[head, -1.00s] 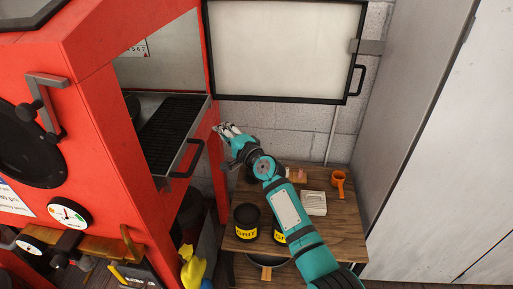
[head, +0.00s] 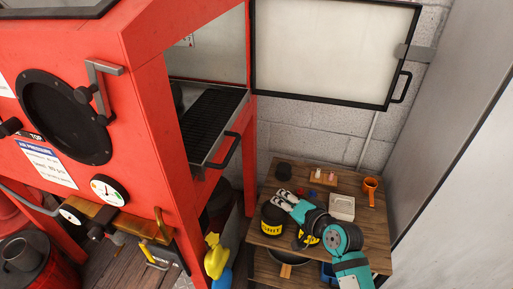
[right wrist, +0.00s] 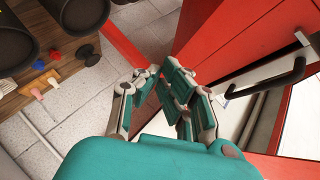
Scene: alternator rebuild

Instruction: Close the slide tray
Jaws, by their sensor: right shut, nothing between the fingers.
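The slide tray (head: 239,111) is a grey metal tray with a black slatted grate. It sits in the side opening of the red cabinet in the head view. Its black bar handle (head: 225,151) faces out to the right; I cannot tell how far the tray stands out of the opening. My right gripper (head: 278,197) is below and right of the handle, apart from it, over the wooden bench, shut and empty. Its fingers (right wrist: 163,84) also show in the right wrist view, with a black handle (right wrist: 270,84), apparently the tray's, to their right. My left gripper is not in view.
The cabinet door (head: 335,50), white with a black frame, stands open behind.

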